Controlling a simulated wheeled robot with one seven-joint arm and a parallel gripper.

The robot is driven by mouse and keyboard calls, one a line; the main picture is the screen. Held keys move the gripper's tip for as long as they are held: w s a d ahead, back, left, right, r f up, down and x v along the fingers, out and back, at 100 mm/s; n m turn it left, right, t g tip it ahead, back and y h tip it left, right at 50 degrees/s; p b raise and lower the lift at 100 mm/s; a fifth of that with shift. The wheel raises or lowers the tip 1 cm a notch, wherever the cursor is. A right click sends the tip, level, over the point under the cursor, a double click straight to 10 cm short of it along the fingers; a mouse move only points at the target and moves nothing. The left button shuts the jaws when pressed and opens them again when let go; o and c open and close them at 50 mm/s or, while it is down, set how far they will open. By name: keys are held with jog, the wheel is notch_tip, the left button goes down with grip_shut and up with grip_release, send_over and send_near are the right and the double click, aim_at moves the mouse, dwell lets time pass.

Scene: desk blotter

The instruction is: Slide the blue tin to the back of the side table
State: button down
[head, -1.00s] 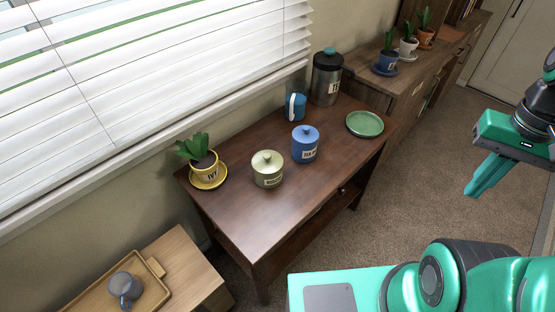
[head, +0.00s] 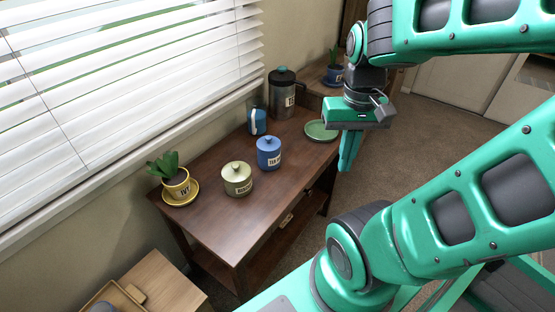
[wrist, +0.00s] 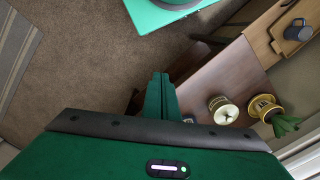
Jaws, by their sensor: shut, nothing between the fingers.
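The blue tin (head: 269,154), with a lid, knob and white label, stands upright on the dark wooden side table (head: 222,222), around its middle, away from the wall. In the wrist view the table (wrist: 222,78) shows too, and the tin is mostly or wholly hidden behind my gripper. My gripper (head: 345,168) is shut and empty. It points down to the right of the tin, near the table's right front edge and apart from the tin. Its closed fingers also show in the wrist view (wrist: 160,78).
A pale green tin (head: 237,180) stands left of the blue tin. Behind are a blue container (head: 256,121) with a white handle and a steel canister (head: 283,94). A green dish (head: 321,131) lies right, near my gripper. A potted plant (head: 177,186) stands far left. The table's front is clear.

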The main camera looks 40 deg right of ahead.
aim_at(269, 154)
jog(key=w+d+f+m+t, duration=0.15)
jog(key=w+f+m, duration=0.45)
jog(key=w+m, duration=0.6)
jog(key=w+d+f+m+t, duration=0.1)
jog(key=w+d+f+m, duration=0.2)
jog(key=w+f+m, duration=0.65)
jog(key=f+m, duration=0.1)
jog(key=f, duration=0.1)
jog(key=w+f+m, duration=0.1)
jog(key=f, duration=0.1)
jog(key=w+a+f+m, duration=0.1)
jog(key=f+m, duration=0.1)
jog(key=f, duration=0.1)
jog(key=shift+w+y, duration=0.15)
jog(key=shift+y, duration=0.25)
jog(key=shift+w+a, duration=0.2)
jog(key=shift+w, duration=0.4)
jog(key=shift+w+a, duration=0.15)
jog(key=shift+w, duration=0.4)
jog(key=shift+w+a, duration=0.3)
jog(key=shift+w, duration=0.45)
jog(key=shift+w+d, duration=0.1)
